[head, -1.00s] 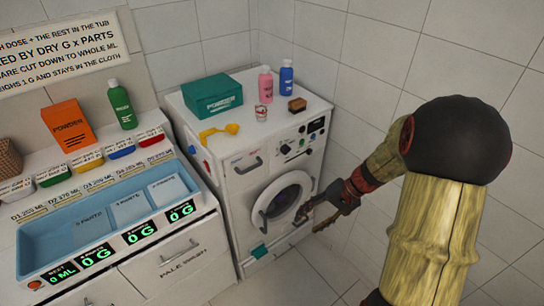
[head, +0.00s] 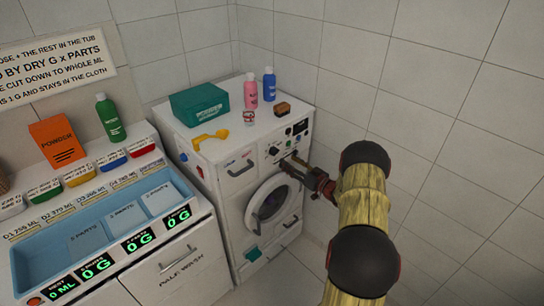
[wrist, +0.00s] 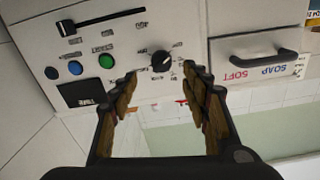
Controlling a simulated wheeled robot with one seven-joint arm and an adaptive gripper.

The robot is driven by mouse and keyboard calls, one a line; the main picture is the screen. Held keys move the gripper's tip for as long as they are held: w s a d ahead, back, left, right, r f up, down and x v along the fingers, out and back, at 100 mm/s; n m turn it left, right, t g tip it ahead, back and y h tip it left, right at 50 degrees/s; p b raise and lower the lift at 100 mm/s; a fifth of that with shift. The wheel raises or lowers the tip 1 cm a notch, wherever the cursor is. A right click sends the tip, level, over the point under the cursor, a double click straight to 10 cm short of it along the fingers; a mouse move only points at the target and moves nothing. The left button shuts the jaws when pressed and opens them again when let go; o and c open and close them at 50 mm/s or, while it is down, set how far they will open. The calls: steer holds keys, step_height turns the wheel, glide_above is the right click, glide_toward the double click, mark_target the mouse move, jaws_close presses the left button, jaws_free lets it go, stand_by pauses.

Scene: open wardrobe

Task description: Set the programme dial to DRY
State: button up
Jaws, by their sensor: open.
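The programme dial (wrist: 162,62) is a black round knob with a light pointer mark on the washing machine's white front panel (wrist: 205,20). Small labels ring it, too blurred to read, so I cannot tell which one it points at. In the head view the dial (head: 274,151) shows just left of my gripper (head: 290,164). In the wrist view my gripper (wrist: 165,77) is open and empty. Its two fingers stand on either side just below the dial, and I see no clear contact with it.
Near the dial are a slider (wrist: 67,28), several round buttons (wrist: 75,68) and a dark display (wrist: 82,93). The soap drawer handle (wrist: 262,54) lies to the right. The round door (head: 272,203) is below the panel. Bottles, a green box (head: 199,104) and a yellow scoop (head: 210,140) stand on top.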

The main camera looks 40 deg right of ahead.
mark_target(277, 153)
steer(key=w+n, duration=0.1)
steer(key=w, duration=0.6)
steer(key=shift+w+a+n, duration=0.3)
steer(key=shift+w+a, duration=0.1)
steer(key=shift+r, duration=0.1)
steer(key=c, duration=1.2)
steer(key=shift+o, duration=0.2)
